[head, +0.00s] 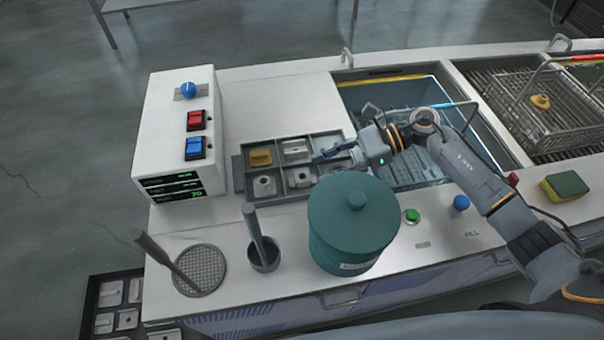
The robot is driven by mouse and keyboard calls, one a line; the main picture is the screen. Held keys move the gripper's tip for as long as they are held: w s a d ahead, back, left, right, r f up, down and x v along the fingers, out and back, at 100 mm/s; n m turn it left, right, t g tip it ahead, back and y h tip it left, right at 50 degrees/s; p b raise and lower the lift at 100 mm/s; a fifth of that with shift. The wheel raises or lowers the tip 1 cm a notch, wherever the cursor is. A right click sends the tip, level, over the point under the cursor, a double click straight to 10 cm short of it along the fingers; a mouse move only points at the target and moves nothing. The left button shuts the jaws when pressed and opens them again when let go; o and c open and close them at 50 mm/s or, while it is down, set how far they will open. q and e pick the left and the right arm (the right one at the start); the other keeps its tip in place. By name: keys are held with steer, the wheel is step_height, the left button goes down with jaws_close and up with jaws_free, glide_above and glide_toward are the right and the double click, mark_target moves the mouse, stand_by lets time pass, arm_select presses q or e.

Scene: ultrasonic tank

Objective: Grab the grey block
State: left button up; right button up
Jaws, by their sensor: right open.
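A grey compartment tray (247,195) lies on the white counter. A grey block (296,150) lies in its back middle compartment. Other grey pieces with holes lie in the front left (264,186) and front middle (300,178) compartments. I cannot tell which piece the task means. My right gripper (347,138) is open, its dark blue fingers spread, over the tray's right end and the edge of the tank. It looks empty. It partly hides the right-hand compartments, so I cannot tell what they hold. My left gripper is not in view.
A teal lidded pot (352,225) stands close in front. A white control box (170,130) is at the left. The tank (450,95) is open behind my gripper; a wire basket (565,115) is farther right.

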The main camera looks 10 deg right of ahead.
mark_target(304, 175)
steer(key=p+x, duration=0.2)
steer(key=x, duration=0.3)
steer(key=shift+a+p, duration=0.3)
steer(key=shift+p, duration=0.1)
steer(key=shift+a+f, duration=0.15)
steer(key=shift+f, duration=0.05)
jaws_close()
